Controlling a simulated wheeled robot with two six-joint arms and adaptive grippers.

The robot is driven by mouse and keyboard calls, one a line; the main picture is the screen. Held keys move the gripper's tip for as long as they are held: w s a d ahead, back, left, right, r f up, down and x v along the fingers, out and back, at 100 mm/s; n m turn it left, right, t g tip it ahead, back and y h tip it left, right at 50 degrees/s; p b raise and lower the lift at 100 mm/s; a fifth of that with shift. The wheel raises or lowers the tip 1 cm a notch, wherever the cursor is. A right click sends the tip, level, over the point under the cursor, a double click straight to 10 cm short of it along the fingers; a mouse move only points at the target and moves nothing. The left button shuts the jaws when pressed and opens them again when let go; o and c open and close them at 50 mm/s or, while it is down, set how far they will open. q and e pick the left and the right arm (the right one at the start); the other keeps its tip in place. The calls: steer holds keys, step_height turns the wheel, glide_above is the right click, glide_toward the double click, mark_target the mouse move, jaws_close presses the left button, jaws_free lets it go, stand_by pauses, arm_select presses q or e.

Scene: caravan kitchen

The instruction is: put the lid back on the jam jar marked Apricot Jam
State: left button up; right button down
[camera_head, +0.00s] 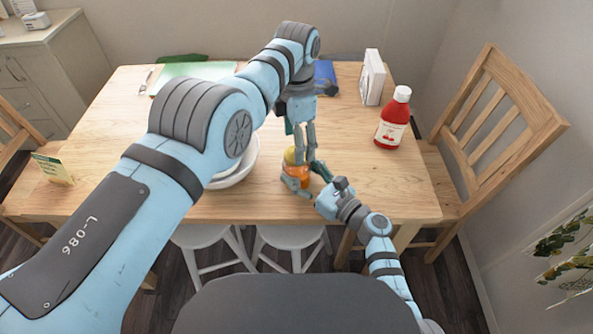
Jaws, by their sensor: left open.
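The jam jar (304,172), with orange contents, stands near the table's front edge, partly hidden by grippers. A yellow lid (290,157) shows at its top; whether it is seated cannot be told. I cannot read the label. My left gripper (304,154) points down just above the jar's top, open, its fingers beside the lid at its right. My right gripper (307,178) comes in low from the right. Its fingers are around the jar's body and appear shut on it.
A white bowl (247,170) stands left of the jar, partly behind my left arm. A red bottle (393,119) and a white upright box (372,78) stand to the right. A yellow-green card (53,169) is at the far left. The table's right front is clear.

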arm_select(q)
steer(key=shift+f, duration=1.45)
